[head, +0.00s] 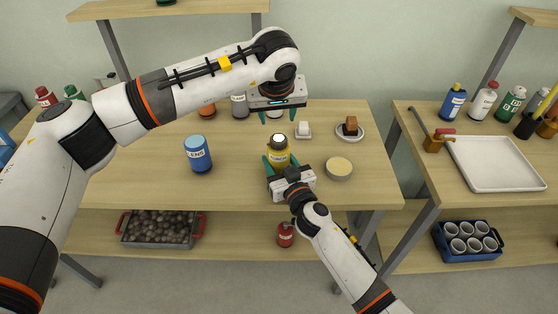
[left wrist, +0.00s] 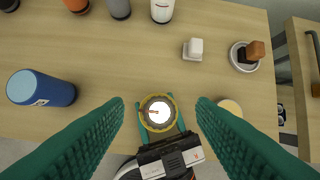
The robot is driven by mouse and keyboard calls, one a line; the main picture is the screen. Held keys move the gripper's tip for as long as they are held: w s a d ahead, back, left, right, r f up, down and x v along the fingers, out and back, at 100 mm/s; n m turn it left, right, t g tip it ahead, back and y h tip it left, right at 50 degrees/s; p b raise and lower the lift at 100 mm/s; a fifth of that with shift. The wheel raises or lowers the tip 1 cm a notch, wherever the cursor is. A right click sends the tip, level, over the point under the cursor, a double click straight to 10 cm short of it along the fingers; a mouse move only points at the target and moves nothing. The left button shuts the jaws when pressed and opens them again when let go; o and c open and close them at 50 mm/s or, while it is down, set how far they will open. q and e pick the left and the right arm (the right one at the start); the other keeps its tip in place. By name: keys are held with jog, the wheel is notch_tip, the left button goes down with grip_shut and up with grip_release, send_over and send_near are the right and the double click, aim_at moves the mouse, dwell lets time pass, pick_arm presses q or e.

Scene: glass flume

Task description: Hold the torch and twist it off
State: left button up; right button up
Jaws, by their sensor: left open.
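The yellow torch (head: 278,157) stands upright on the wooden table, its round pale lens facing up. In the left wrist view the torch (left wrist: 157,113) shows from above, its lens ringed by a dark and yellow rim. My right gripper (head: 279,163) comes from the front and is shut on the torch, one green finger on each side of its body. My left gripper (head: 277,117) is open and empty, pointing down above the torch head. In the left wrist view the green fingers of my left gripper (left wrist: 160,106) stand apart on either side of the lens.
A blue can (head: 198,155) stands left of the torch, and a round bowl (head: 339,168) stands close on the right. Behind are a white block on a dish (head: 303,130), a saucer with a brown block (head: 350,129) and several bottles. The table's front left is clear.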

aim_at(279, 139)
pick_arm(q)
jog(key=shift+d+f+m, duration=0.15)
jog(key=shift+m, duration=0.45)
jog(key=shift+f, duration=3.4)
